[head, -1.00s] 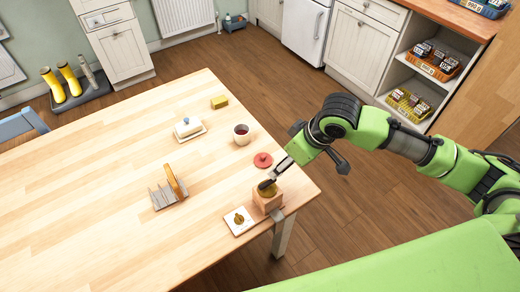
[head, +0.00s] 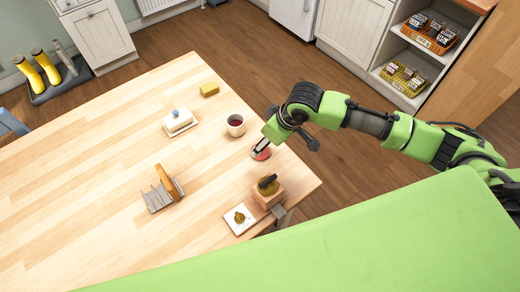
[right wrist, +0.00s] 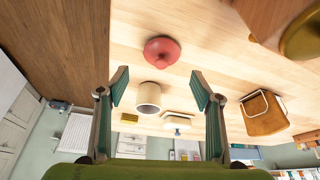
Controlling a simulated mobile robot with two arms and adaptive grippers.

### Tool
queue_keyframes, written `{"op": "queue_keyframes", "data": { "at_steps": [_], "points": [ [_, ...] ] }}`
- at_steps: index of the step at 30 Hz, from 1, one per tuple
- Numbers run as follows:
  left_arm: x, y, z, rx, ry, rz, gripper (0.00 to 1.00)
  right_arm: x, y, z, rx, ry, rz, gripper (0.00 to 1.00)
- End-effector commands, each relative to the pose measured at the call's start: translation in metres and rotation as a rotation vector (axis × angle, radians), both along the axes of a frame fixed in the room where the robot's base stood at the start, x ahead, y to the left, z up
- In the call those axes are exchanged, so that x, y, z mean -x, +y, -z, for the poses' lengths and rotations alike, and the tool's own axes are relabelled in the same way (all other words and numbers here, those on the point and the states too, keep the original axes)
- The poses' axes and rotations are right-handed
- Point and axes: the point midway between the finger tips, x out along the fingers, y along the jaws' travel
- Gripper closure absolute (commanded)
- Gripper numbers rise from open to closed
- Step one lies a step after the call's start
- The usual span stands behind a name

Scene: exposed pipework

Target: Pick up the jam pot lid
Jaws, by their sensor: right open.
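The red jam pot lid (head: 264,155) lies flat on the wooden table, near its right edge. In the right wrist view the lid (right wrist: 162,51), with its small knob, lies beyond the fingertips, roughly centred between them. My right gripper (head: 257,149) is over the lid in the head view and partly covers it. In the right wrist view the gripper (right wrist: 160,88) is open, with nothing between its fingers. A pale cup with dark red contents (head: 236,127), perhaps the jam pot, stands just behind the lid. My left gripper is not in view.
A wooden block with a gold knob and dark piece (head: 268,197) stands in front of the lid, beside a white tile (head: 237,226). A toast rack (head: 158,198), butter dish (head: 180,127) and yellow block (head: 209,90) stand farther left. The table's left part is clear.

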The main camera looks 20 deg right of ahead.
Motion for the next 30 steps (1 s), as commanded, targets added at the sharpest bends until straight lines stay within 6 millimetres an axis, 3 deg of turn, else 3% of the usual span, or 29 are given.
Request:
{"op": "queue_keyframes", "data": {
  "at_steps": [7,13,22,26,30],
  "points": [
    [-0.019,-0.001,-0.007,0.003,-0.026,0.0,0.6,-0.005,0.005,0.021,0.001,0.003,0.001,0.4],
    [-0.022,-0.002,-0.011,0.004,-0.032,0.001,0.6,-0.012,0.011,0.048,0.001,0.002,0.0,0.4],
    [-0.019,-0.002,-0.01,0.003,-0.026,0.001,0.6,-0.014,0.012,0.053,0.001,-0.001,-0.001,0.4],
    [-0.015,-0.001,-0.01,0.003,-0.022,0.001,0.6,-0.014,0.012,0.053,0.0,0.0,-0.001,0.74],
    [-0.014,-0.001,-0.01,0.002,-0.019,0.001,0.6,-0.014,0.012,0.053,0.0,0.0,-0.001,0.78]
  ]
}}
